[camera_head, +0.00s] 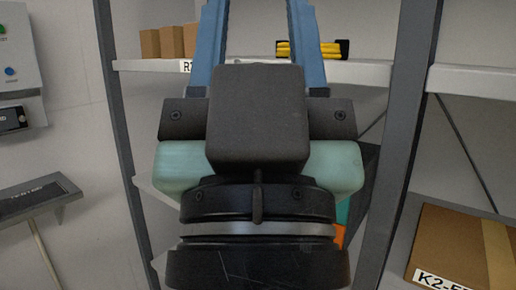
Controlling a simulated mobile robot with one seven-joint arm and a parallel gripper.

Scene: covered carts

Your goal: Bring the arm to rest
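My gripper (257,30) is in the middle of the head view, seen from behind, with its dark wrist below it. Its two blue fingers point up and stand well apart. Their tips reach the top edge of the picture and may be cut off. The gap between the fingers shows only the pale wall and a shelf, so the gripper looks open and empty. My wrist hides much of the shelving behind it.
An upper shelf (150,65) holds brown boxes (171,41) and a yellow-and-black item (312,49) behind the right finger. A cardboard box (450,245) sits lower right. Dark rack posts (402,130) flank my arm. A control box (18,60) hangs at left.

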